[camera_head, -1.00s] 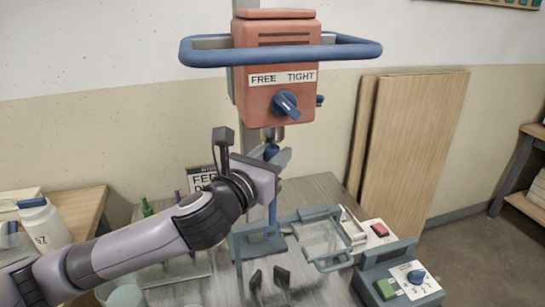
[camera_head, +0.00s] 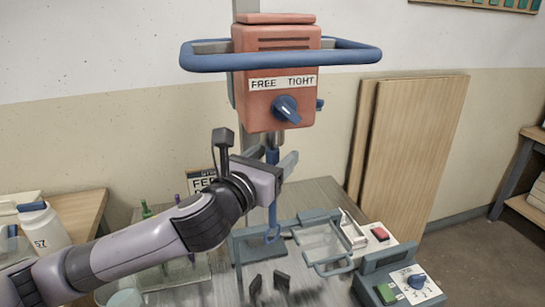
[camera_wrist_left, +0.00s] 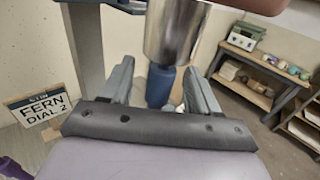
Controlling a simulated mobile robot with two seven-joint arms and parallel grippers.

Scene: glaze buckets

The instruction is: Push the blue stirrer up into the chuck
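The blue stirrer (camera_head: 272,212) hangs upright below the orange mixer head (camera_head: 277,62). Its top meets the silver chuck (camera_head: 274,140), which shows as a wide metal cylinder above it in the left wrist view (camera_wrist_left: 174,30). How deep it sits inside is hidden. My left gripper (camera_wrist_left: 160,84) is around the stirrer's upper part (camera_wrist_left: 160,86), just below the chuck. Its grey fingers stand on either side with visible gaps, so it is open. In the head view one finger (camera_head: 289,164) is right of the shaft.
A blue guard rail (camera_head: 345,55) rings the mixer head, with a FREE/TIGHT knob (camera_head: 285,108) on its front. Below are a blue-grey frame (camera_head: 322,215), a control box (camera_head: 400,275) and two dark prongs (camera_head: 268,284). A white bottle (camera_head: 43,228) stands at left.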

